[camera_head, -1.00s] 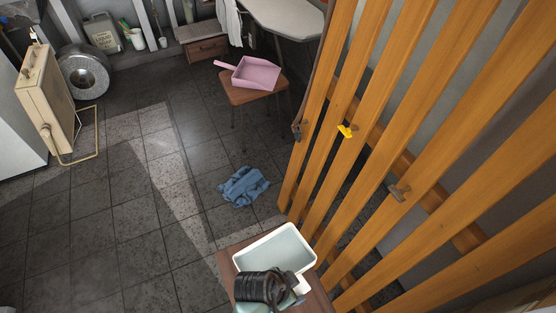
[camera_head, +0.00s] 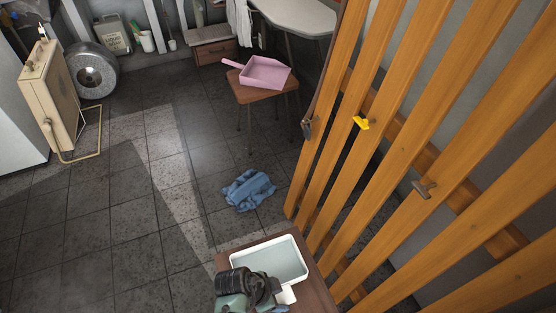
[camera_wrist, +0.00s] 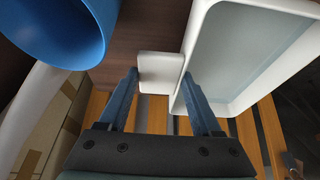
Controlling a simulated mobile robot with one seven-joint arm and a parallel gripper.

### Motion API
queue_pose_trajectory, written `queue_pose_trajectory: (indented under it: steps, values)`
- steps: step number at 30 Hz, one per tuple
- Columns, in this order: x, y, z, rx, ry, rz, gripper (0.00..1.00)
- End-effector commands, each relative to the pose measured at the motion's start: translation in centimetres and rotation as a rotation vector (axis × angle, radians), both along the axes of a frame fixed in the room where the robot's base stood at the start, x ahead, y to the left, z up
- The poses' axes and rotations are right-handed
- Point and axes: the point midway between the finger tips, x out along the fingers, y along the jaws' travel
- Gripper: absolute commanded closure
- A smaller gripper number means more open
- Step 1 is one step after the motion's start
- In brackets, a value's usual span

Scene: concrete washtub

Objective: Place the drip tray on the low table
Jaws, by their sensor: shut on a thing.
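The drip tray (camera_head: 270,260) is a white, shallow rectangular tray with a pale grey-blue inside and a short tab at one side. It is over a brown wooden table top (camera_head: 319,291), apparently the low table, at the bottom of the head view. I cannot tell whether it touches the wood. My gripper (camera_head: 281,291) is shut on the tray's tab. In the wrist view, the tab (camera_wrist: 160,68) lies between my blue fingers (camera_wrist: 162,95), with the tray's rim (camera_wrist: 190,50) to the right. My dark wrist hides the tray's near corner in the head view.
A blue cup-like thing (camera_wrist: 60,30) is close at the wrist view's upper left. Orange wooden slats (camera_head: 400,170) stand right of the table. A blue cloth (camera_head: 248,190) lies on the floor. A stool (camera_head: 262,94) bears a pink dustpan (camera_head: 264,72).

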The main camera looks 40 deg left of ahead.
Motion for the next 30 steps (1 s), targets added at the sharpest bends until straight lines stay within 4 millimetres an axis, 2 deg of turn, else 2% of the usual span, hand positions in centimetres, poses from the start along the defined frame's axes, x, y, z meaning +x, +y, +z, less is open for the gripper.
queue_pose_trajectory:
  steps: [1, 3, 15, 16, 20, 30]
  values:
    - [0.1, 0.1, -1.0, 0.001, -0.002, 0.001, 1.00]
    - [0.1, 0.1, -1.7, 0.001, -0.003, 0.000, 1.00]
    - [0.1, 0.1, -2.1, 0.003, -0.004, 0.000, 1.00]
    - [0.1, 0.0, -2.1, 0.001, -0.001, -0.001, 0.29]
    - [0.0, 0.0, -2.0, 0.001, -0.001, -0.001, 0.06]
    - [0.0, 0.0, -1.8, 0.001, 0.000, 0.000, 0.04]
